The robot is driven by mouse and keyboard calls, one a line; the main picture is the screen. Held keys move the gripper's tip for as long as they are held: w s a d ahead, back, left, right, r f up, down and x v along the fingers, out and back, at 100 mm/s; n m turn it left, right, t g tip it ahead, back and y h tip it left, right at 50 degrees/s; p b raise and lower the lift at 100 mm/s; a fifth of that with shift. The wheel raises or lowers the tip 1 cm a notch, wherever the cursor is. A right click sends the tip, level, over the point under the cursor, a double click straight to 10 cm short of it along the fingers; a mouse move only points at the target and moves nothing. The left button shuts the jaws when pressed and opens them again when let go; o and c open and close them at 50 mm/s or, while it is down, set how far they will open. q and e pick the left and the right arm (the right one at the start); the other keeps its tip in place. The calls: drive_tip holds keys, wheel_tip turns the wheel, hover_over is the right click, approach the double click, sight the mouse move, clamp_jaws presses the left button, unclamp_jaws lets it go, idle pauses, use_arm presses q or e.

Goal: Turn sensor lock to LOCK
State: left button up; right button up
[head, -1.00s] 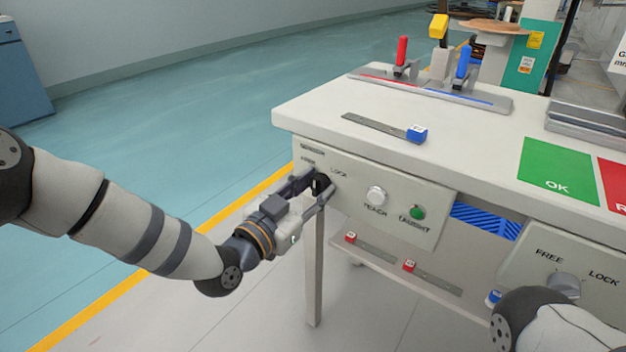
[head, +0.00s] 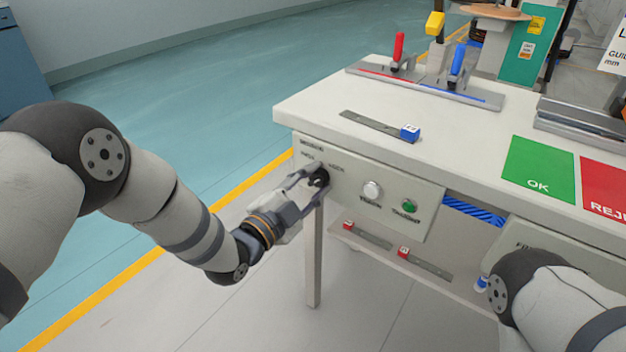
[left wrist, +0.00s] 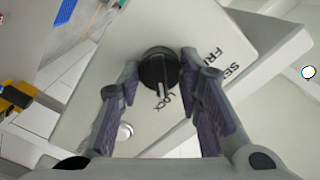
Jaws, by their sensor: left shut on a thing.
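The sensor lock is a round black knob (left wrist: 157,62) with a white pointer line, on the panel at the left end of the table front. In the left wrist view the line points toward the word LOCK. The knob also shows in the head view (head: 321,177), partly covered by the fingers. My left gripper (head: 314,179) is shut on the knob, with one finger on each side of it, as the left wrist view shows (left wrist: 160,67). My right gripper is not in view; only part of my right arm shows at the lower right.
The same panel carries a white button (head: 372,190) and a green button (head: 410,206) right of the knob. On the white tabletop (head: 320,105) are a blue-tagged strip, red and blue clamps (head: 430,85) and a green OK pad (head: 540,168). Floor to the left is clear.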

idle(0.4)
use_arm(q)
drive_tip(key=o, duration=1.1)
drive_tip(key=shift+o, duration=0.2)
drive_tip(key=v, duration=1.2)
